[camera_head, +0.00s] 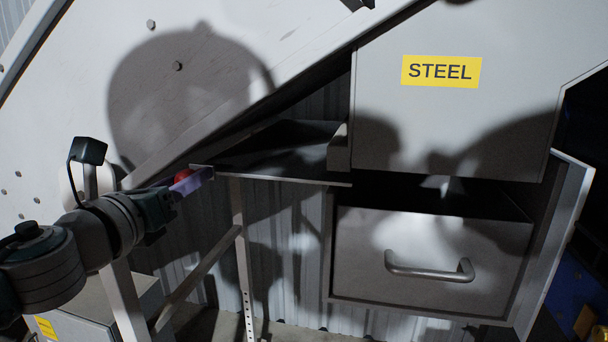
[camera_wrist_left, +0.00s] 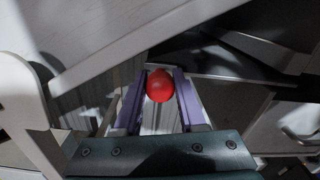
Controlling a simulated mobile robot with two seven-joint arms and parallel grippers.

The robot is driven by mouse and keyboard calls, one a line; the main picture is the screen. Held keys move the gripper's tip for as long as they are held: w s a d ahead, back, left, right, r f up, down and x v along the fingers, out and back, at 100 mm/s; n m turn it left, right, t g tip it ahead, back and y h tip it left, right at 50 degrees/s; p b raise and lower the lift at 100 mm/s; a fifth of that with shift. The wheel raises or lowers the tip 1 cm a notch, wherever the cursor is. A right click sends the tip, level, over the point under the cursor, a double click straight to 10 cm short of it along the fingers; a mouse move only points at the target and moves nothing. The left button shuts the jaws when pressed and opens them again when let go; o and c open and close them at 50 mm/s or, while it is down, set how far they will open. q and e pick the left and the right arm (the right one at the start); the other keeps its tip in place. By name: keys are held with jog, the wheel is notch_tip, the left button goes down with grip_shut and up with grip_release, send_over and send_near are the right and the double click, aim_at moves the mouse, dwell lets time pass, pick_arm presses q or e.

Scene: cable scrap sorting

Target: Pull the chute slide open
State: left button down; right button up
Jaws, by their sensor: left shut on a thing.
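The chute slide (camera_head: 290,150) is a dark flat plate that sticks out to the left from the grey chute labelled STEEL (camera_head: 450,130). A red ball knob (camera_head: 183,174) is at its left end. My left gripper (camera_head: 190,183) has its purple fingers on either side of the knob and is shut on it. In the left wrist view the red knob (camera_wrist_left: 160,85) sits between the fingertips, with the dark slide plate (camera_wrist_left: 215,70) behind it. The fingers partly cover the knob in the head view. My right gripper is not in view.
A drawer with a bar handle (camera_head: 430,270) sits below the chute in a grey frame. A sloping grey panel (camera_head: 150,80) rises behind my left arm. A metal support post (camera_head: 243,260) stands below the slide. A grey box (camera_head: 90,308) is at the lower left.

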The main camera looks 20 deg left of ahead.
pick_arm(q)
jog(key=shift+a, duration=0.3)
jog(key=c, duration=0.5)
grip_release()
jog(key=s+d+b, duration=0.2)
jog(key=s, duration=0.7)
jog(key=shift+s, duration=0.4)
